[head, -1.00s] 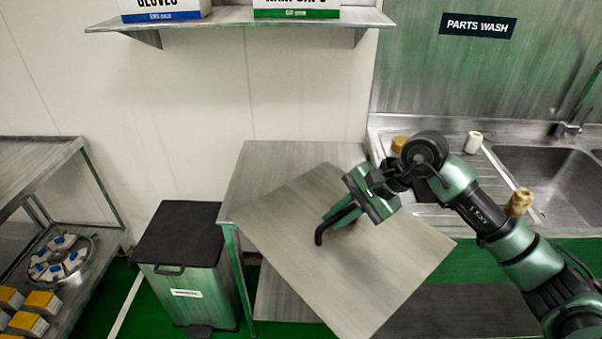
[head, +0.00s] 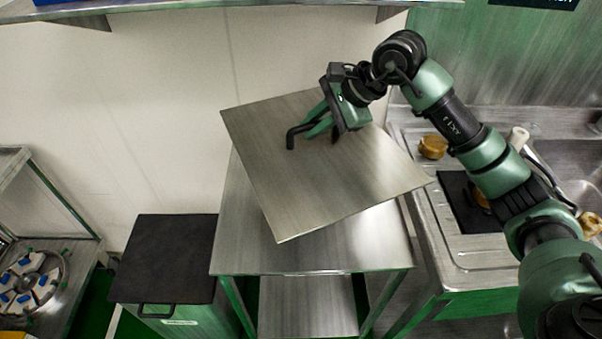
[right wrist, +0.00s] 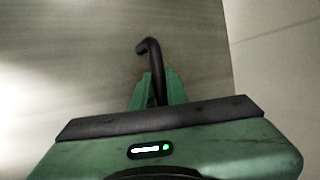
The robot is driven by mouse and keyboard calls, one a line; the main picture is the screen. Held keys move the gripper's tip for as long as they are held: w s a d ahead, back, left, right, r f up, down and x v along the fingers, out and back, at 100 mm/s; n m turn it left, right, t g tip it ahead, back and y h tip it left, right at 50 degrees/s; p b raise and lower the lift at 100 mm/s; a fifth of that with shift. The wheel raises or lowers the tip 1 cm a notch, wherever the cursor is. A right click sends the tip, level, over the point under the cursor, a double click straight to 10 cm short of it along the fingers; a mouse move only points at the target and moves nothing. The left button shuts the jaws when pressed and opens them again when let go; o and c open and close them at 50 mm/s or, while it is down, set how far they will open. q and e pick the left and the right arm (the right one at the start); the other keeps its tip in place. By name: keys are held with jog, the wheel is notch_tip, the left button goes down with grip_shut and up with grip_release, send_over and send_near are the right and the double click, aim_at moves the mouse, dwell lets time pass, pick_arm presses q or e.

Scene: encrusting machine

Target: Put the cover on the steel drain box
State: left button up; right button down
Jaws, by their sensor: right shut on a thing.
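The cover (head: 320,180) is a flat square steel plate with a black bar handle (head: 298,132). My right gripper (head: 318,122) is shut on that handle and holds the cover up over the steel table, turned at an angle to the table's edges. In the right wrist view the black handle (right wrist: 150,58) stands between the green fingers, with the grey cover (right wrist: 80,70) behind it. No steel drain box can be made out in these views. My left gripper is not in view.
The steel table (head: 330,258) has a lower shelf. A bin with a black lid (head: 165,255) stands at its left. The sink's drainboard (head: 455,255), with brown parts (head: 433,146) and a black mat (head: 462,205), is at the right. A wall shelf (head: 230,10) runs above.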

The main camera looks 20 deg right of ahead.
aim_at(315, 144)
jog(key=f, duration=0.1)
jog(key=f+p, duration=0.1)
jog(key=f, duration=0.2)
jog(key=shift+s+f, duration=0.25)
jog(key=shift+s, duration=0.15)
jog(key=f+p, duration=0.1)
jog(key=f, duration=0.2)
jog(key=f+p, duration=0.1)
jog(key=f, duration=0.7)
jog(key=shift+w+p, duration=0.25)
jog(key=shift+p, duration=0.15)
notch_tip(315, 144, down, 4)
jog(key=shift+r+p, duration=0.2)
jog(key=shift+p, duration=0.15)
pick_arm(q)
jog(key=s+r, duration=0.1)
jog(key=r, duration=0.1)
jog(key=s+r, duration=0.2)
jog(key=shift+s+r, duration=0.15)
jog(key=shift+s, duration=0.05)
